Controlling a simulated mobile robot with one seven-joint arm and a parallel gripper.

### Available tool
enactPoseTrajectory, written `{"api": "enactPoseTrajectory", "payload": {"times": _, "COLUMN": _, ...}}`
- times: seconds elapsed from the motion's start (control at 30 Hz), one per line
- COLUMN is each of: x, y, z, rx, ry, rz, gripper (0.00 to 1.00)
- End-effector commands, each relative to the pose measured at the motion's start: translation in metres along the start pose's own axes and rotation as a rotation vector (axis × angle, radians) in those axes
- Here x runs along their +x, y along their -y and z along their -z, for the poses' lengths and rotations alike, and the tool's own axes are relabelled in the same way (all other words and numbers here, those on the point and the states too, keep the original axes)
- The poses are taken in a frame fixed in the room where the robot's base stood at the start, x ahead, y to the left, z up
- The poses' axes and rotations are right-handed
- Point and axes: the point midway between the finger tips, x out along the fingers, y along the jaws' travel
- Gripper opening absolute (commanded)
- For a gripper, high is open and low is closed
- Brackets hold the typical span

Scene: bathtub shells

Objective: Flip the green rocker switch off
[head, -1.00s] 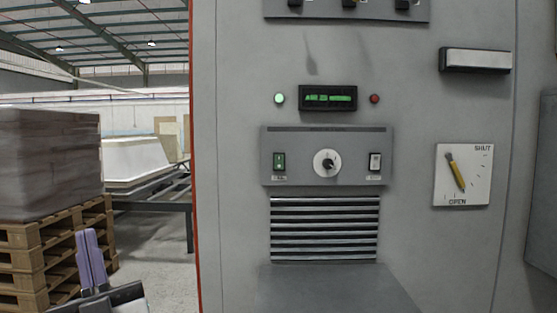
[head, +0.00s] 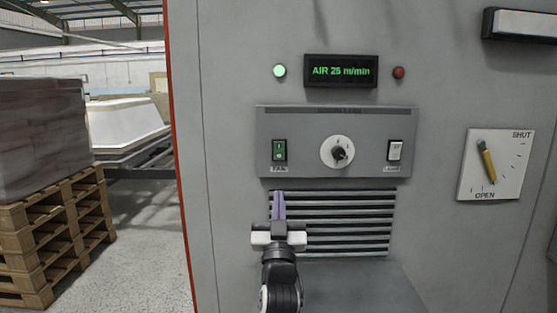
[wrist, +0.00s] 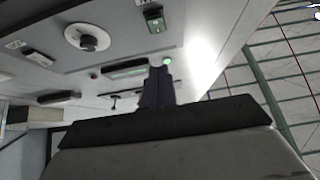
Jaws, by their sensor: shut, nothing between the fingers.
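The green rocker switch (head: 279,150) sits at the left of the grey control panel (head: 375,115), above a label that seems to read FAN. It also shows in the wrist view (wrist: 154,18) near the top. My gripper (head: 279,194) is shut and empty, its purple fingers pointing up in front of the vent slats, a little below the switch in the head view. In the wrist view the closed fingers (wrist: 158,72) show below the switch, with a gap between them in the picture. I cannot tell how far the fingertips are from the panel.
Above are a lit green lamp (head: 280,71), an AIR 25 m/min display (head: 341,71) and a red lamp (head: 399,72). A yellow-handled dial (head: 487,161) is at right. Pallets (head: 50,235) stand left.

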Motion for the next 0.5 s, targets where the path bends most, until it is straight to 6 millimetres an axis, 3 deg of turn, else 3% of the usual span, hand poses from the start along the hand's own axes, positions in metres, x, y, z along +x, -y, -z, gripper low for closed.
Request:
{"api": "enactPoseTrajectory", "payload": {"times": 0.27, "x": 0.002, "y": 0.001, "z": 0.001, "rx": 0.001, "ry": -0.001, "rz": 0.001, "gripper": 0.00}}
{"api": "enactPoseTrajectory", "payload": {"times": 0.5, "x": 0.035, "y": 0.000, "z": 0.004, "rx": 0.002, "ry": -0.003, "rz": 0.000, "gripper": 0.00}}
